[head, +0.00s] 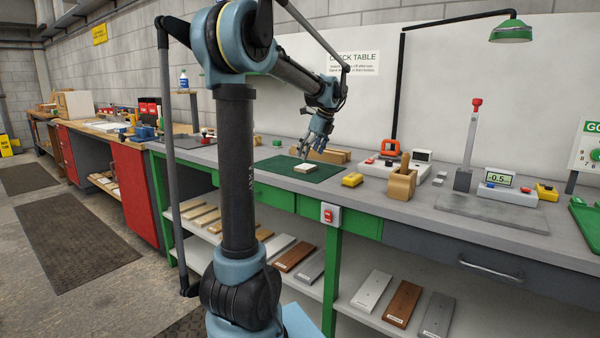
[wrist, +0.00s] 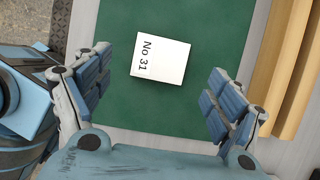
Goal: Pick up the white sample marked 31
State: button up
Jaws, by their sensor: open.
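The white sample (wrist: 165,58) is a flat, near-square block marked "No 31" in the wrist view. It lies slightly turned on the green mat (wrist: 115,35). In the head view the sample (head: 306,168) sits on the green mat (head: 275,166) on the bench. My gripper (wrist: 158,92) is open and empty, with one finger on each side of the picture. The sample lies between and a little beyond the fingertips, apart from both. In the head view my gripper (head: 316,148) hangs above the sample, pointing down.
Wooden blocks (head: 330,155) lie behind the mat and show along the right edge of the wrist view (wrist: 290,60). A yellow block (head: 352,180) and a wooden holder (head: 402,181) stand to the right. Several sample boards (head: 372,291) lie on the lower shelf.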

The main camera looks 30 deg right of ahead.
aim_at(304, 166)
jog(key=shift+x, duration=2.75)
jog(key=shift+w, duration=0.1)
jog(key=shift+c, duration=0.6)
jog(key=c, duration=1)
